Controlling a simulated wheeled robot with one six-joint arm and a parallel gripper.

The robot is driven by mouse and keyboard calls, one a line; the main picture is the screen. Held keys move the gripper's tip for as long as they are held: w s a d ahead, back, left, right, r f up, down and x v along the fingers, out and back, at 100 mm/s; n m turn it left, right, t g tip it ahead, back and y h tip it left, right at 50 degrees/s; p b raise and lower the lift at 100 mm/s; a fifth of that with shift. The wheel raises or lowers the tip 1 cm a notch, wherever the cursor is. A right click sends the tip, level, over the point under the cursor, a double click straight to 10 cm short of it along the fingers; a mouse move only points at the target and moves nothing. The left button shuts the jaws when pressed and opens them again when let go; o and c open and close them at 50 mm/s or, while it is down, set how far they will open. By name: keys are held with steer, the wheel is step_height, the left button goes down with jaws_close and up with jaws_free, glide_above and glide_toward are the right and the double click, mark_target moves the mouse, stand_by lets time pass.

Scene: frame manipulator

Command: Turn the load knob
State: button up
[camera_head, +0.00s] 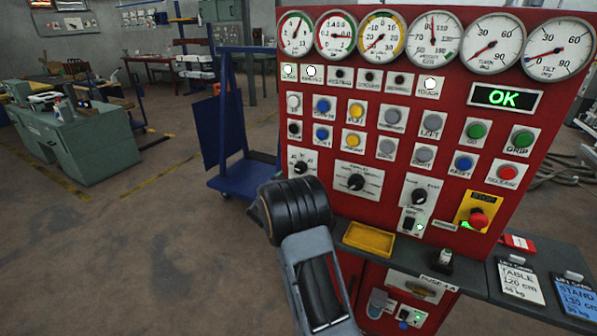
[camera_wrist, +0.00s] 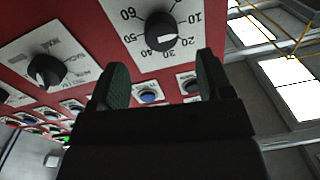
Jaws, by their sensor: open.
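A black round knob with a white pointer mark (camera_wrist: 160,30) sits on a white plate numbered 10 to 60 on the red panel. It appears to be the leftmost knob (camera_head: 301,168) in the head view, partly beside my wrist. I cannot read a load label on it. My gripper (camera_wrist: 162,63) is open and empty, its two dark fingers spread to either side below the knob in the wrist view. The fingers look apart from the knob. In the head view my wrist hides the fingers.
A second knob (camera_wrist: 45,71) is beside the numbered one; it seems to be the middle panel knob (camera_head: 356,182). Several buttons, gauges and a red stop button (camera_head: 478,218) crowd the panel. A yellow tray (camera_head: 369,239) sits on the ledge below. A blue cart (camera_head: 240,130) stands left.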

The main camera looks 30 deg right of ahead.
mark_target(299, 171)
steer(key=shift+p+x, duration=0.35)
steer(key=shift+x, duration=3.1)
steer(key=shift+c, duration=0.2)
steer(key=c, duration=0.9)
